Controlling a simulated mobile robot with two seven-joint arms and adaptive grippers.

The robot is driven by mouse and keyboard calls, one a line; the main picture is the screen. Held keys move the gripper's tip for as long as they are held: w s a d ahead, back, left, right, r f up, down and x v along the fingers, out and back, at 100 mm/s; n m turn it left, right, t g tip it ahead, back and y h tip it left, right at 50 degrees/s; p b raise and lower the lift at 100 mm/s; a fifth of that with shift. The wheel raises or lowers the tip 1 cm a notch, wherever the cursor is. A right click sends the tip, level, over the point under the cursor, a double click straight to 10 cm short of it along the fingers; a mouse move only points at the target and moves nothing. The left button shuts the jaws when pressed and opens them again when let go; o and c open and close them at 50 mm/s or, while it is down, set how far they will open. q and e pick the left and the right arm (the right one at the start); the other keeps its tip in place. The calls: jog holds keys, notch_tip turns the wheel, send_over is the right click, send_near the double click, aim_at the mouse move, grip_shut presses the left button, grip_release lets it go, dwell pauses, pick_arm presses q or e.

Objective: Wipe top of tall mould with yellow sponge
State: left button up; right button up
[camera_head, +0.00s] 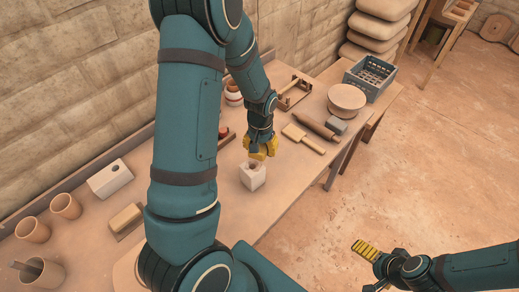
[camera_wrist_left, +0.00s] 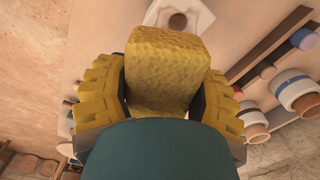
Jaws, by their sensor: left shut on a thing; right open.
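My left gripper (camera_head: 262,150) is shut on the yellow sponge (camera_wrist_left: 165,60), which sits between its two yellow-padded fingers in the left wrist view. In the head view the sponge and pads blend together. The tall mould (camera_head: 252,178), a pale upright block with a hole in its top, stands on the bench just below the gripper. Its top also shows beyond the sponge in the left wrist view (camera_wrist_left: 180,14). I cannot tell whether sponge and mould touch. My right gripper (camera_head: 368,267) is open and empty, out over the floor to the right of the bench.
A white block with a hole (camera_head: 110,178), a tan block on a board (camera_head: 126,218) and several clay cups (camera_head: 65,206) are on the left of the bench. A wooden paddle (camera_head: 303,138), rolling pin (camera_head: 316,127), round wheel (camera_head: 346,100) and blue-grey crate (camera_head: 369,77) are farther right.

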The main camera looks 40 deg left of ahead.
pick_arm(q)
jog(key=shift+s+r+p, duration=0.1)
jog(key=shift+r+p, duration=0.6)
jog(key=shift+r, duration=0.6)
jog(key=shift+f, duration=0.1)
